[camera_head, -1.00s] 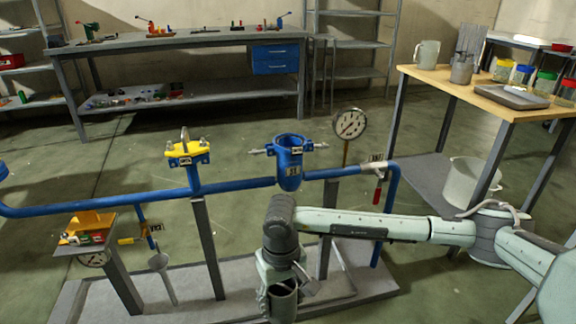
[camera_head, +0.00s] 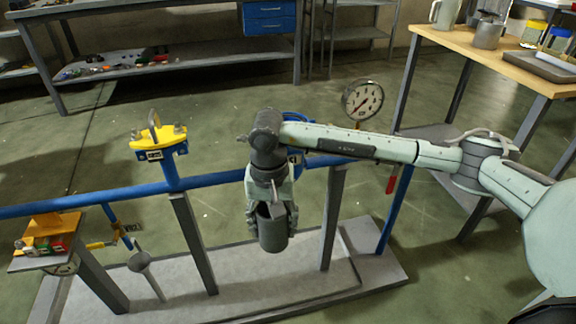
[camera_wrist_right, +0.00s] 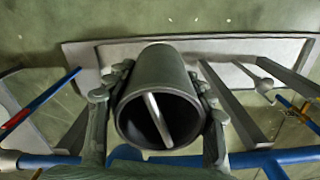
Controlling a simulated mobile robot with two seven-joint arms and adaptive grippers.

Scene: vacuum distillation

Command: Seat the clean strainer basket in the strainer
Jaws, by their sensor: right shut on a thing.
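The clean strainer basket (camera_head: 274,236) is a dark grey open cylinder with a thin bar across its mouth. My right gripper (camera_head: 271,212) is shut on it, with a finger on each side. The basket (camera_wrist_right: 165,68) shows its open mouth in the right wrist view. It hangs over the grey base plate, on the near side of the blue pipe. The blue strainer body (camera_head: 298,117) is on that pipe, mostly hidden behind my right wrist and forearm. My left gripper is not in view.
A yellow-topped fitting (camera_head: 160,141) stands on the blue pipe (camera_head: 215,181) to the left. A pressure gauge (camera_head: 362,101) rises right of the strainer. A small stand (camera_head: 45,238) is at lower left. A wooden table (camera_head: 500,62) with containers is at right.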

